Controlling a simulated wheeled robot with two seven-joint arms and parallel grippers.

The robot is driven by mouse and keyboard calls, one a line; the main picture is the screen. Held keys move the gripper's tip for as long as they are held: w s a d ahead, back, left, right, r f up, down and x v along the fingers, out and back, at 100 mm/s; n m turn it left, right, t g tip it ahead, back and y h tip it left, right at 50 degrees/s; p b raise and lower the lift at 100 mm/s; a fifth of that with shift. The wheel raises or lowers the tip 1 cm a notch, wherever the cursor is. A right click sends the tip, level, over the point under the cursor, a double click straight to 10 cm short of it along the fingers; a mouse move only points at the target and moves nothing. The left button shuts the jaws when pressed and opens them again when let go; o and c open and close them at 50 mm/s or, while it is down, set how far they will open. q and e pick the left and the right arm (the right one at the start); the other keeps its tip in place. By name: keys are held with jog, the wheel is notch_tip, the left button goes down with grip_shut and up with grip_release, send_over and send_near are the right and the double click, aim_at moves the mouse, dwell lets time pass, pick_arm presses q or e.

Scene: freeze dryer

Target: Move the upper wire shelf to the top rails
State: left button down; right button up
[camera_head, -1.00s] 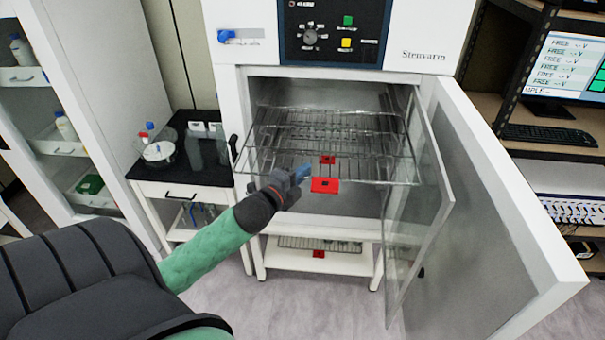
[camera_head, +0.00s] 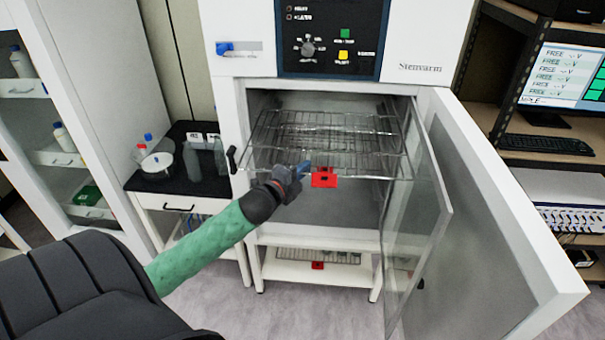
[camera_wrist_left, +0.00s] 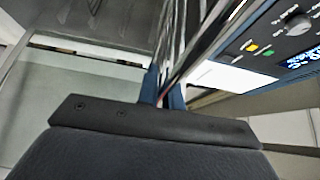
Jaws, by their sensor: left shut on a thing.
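The upper wire shelf (camera_head: 262,157) lies roughly level in the open dryer chamber, its front part sticking out past the opening. A red tag (camera_head: 324,178) hangs at the middle of its front edge. My left gripper (camera_head: 301,171) is shut on this front edge, just left of the tag. In the left wrist view the blue fingertips (camera_wrist_left: 163,92) close around a shelf wire (camera_wrist_left: 192,58). Other wire grating shows behind and through the shelf, but I cannot tell its level clearly. The rails are mostly hidden. My right gripper is not in view.
The glass inner door (camera_head: 418,215) and white outer door (camera_head: 505,215) stand open on the right, the glass close to the shelf's right side. Another wire rack (camera_head: 335,257) lies on the stand below. A black-topped side table (camera_head: 172,182) with glassware stands left.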

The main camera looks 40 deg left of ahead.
aim_at(306, 148)
pick_arm(q)
jog(key=shift+w+a+r, duration=0.1)
jog(key=shift+w+a, duration=0.3)
jog(key=shift+w, duration=0.3)
jog(key=shift+w+a, duration=0.4)
jog(key=shift+w, duration=0.25)
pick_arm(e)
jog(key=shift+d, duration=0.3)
pick_arm(q)
jog(key=shift+w, duration=0.1)
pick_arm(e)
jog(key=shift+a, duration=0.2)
pick_arm(q)
jog(key=shift+w+a, duration=0.65)
jog(key=shift+w, duration=0.3)
jog(key=shift+w+a, duration=0.35)
jog(key=shift+w, duration=0.2)
jog(key=shift+w+a, duration=0.35)
jog(key=shift+w, duration=0.2)
jog(key=shift+w+a, duration=0.45)
jog(key=shift+w, duration=0.35)
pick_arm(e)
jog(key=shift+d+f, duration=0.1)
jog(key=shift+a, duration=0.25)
